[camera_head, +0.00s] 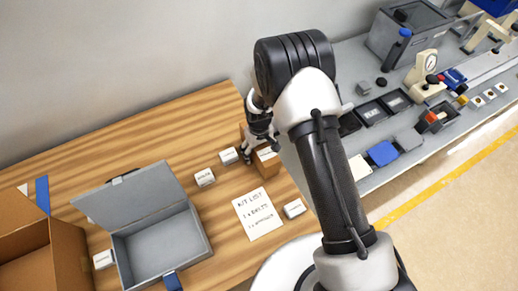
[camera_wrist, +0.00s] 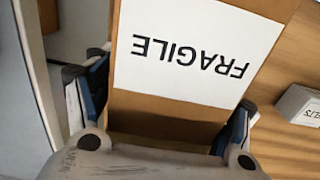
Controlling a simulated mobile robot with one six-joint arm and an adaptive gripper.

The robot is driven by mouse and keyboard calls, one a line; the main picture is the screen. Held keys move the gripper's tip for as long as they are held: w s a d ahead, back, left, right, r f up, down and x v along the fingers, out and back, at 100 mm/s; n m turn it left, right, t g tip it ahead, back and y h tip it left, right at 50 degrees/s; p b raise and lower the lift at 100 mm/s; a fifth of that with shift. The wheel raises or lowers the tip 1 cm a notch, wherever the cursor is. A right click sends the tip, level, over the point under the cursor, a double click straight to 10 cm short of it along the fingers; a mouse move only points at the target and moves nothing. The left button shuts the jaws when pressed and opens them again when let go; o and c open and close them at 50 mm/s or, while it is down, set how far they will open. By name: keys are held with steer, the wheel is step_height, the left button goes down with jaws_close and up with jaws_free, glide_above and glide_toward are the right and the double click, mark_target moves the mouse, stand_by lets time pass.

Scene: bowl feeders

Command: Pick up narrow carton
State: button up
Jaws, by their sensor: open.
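The narrow carton (camera_head: 266,163) is a brown box standing at the right edge of the wooden table, partly hidden by my gripper (camera_head: 257,147). In the wrist view the carton (camera_wrist: 160,103) fills the middle and carries a white label reading FRAGILE, upside down. My gripper (camera_wrist: 168,90) is open there, with one blue-padded finger on each side of the carton. Whether the pads touch the carton cannot be told.
Small white labelled boxes stand near the carton, at its left (camera_head: 228,156) and front right (camera_head: 294,208). A kit list sheet (camera_head: 257,214) lies in front. An open grey case (camera_head: 160,235) and a cardboard box (camera_head: 62,255) are left. A grey bench (camera_head: 345,70) adjoins right.

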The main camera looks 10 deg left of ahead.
steer(key=shift+c, duration=0.4)
steer(key=c, duration=1.5)
